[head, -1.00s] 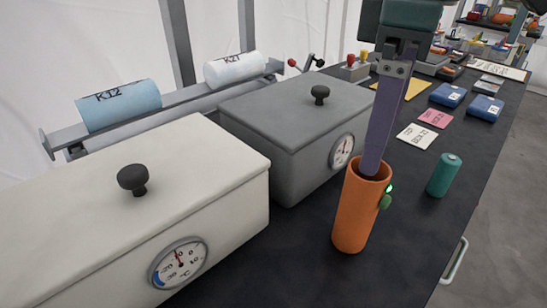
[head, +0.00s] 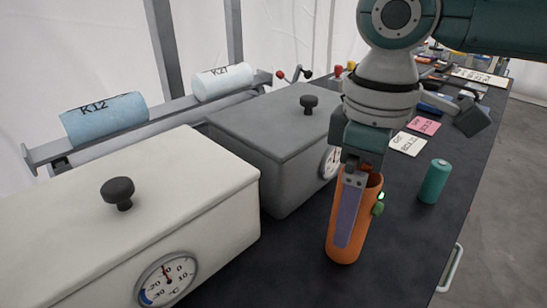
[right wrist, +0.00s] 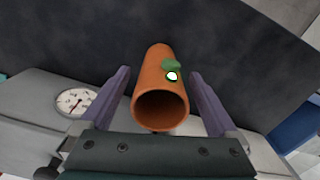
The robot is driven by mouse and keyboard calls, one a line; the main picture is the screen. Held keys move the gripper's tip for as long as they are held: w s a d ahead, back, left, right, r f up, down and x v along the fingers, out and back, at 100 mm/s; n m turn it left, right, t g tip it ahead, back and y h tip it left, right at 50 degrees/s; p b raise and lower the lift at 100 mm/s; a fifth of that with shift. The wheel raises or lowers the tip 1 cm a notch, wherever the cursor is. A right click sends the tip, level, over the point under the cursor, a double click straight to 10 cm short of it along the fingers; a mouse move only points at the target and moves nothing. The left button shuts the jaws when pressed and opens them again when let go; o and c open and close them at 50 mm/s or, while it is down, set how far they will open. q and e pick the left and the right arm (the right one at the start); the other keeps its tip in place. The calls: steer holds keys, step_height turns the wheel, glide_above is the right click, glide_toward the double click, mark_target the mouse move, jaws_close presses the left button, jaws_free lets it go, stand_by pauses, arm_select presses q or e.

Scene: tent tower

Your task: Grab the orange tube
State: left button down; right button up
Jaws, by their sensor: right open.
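The orange tube (head: 367,225) stands upright on the dark bench, open at the top, with a green part and a small lit spot on its side. My right gripper (head: 350,228) points down over it. One purple finger lies in front of the tube in the head view; the other is hidden. In the right wrist view the tube (right wrist: 160,78) sits between the two spread fingers of my right gripper (right wrist: 160,74), with visible gaps at both sides. My left gripper is not in view.
A grey lidded box (head: 275,140) stands close left of the tube, with a white lidded box (head: 190,175) nearer. A teal cylinder (head: 434,182) stands to the right. White and pink cards (head: 424,125) lie behind. The bench front by the tube is clear.

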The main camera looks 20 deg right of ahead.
jaws_close()
stand_by(0.6)
steer(key=shift+r, duration=0.1)
